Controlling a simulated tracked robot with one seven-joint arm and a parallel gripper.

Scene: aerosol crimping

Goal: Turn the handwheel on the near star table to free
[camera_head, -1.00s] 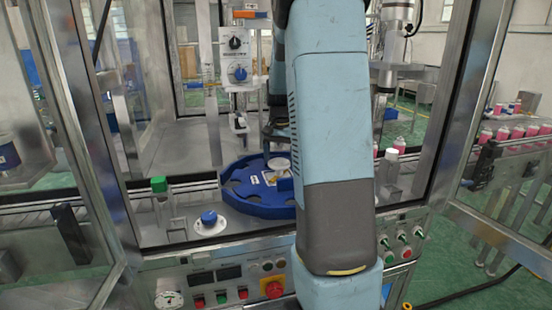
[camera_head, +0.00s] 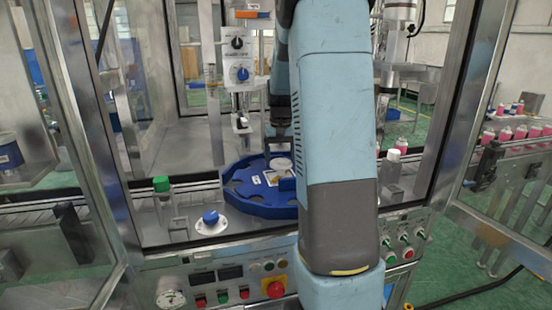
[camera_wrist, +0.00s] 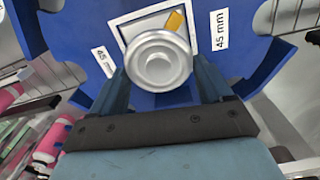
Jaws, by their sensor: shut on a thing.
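The near star table (camera_head: 240,195) is a blue notched disc on the machine deck; its blue top with "45 mm" labels fills the upper part of the wrist view (camera_wrist: 255,65). Its round silver handwheel (camera_wrist: 158,60) sits over a white card with a yellow-orange mark (camera_wrist: 175,20). In the head view the handwheel (camera_head: 281,163) shows as a small pale disc. My gripper (camera_wrist: 161,80) has one finger on each side of the handwheel and is shut on it. The finger contacts are partly hidden beneath the wheel. My arm hides the table's right side in the head view.
A blue knob on a white round plate (camera_head: 211,220) and a green-topped clear post (camera_head: 161,190) stand left of the table. A control panel with a red button (camera_head: 273,289) runs along the front. Pink cans (camera_head: 505,133) stand at right.

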